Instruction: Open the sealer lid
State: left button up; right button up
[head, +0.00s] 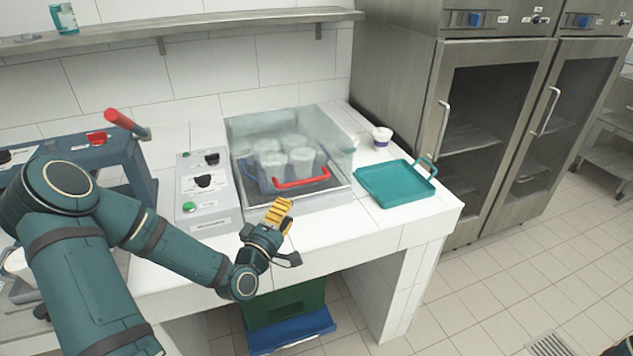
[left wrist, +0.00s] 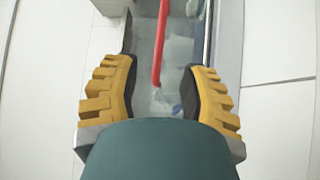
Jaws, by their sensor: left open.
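The sealer (head: 330,197) stands on the white counter with its clear lid (head: 250,125) down over several whitish cups (head: 302,158). A red handle (head: 303,184) runs along the lid's front. My left gripper (head: 281,212) is open, in front of the sealer and a little short of the handle. In the left wrist view its two yellow-padded fingers (left wrist: 160,78) stand wide apart. The red handle (left wrist: 161,42) shows beyond and between them, not touching either finger.
A control box (head: 205,190) with a green button and black knobs stands left of the sealer. A teal tray (head: 395,184) and a small cup (head: 382,137) are on the right. A shelf (head: 180,27) runs above. The counter's front strip is mostly clear.

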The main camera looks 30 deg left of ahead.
aim_at(305, 183)
pick_arm(q)
jog(key=w, duration=0.4)
jog(key=w+r, duration=0.1)
jog(key=w, duration=0.7)
jog(key=shift+w+a+r+b, duration=0.1)
jog(key=shift+a+r+b, duration=0.15)
jog(key=shift+a+b, duration=0.15)
grip_shut()
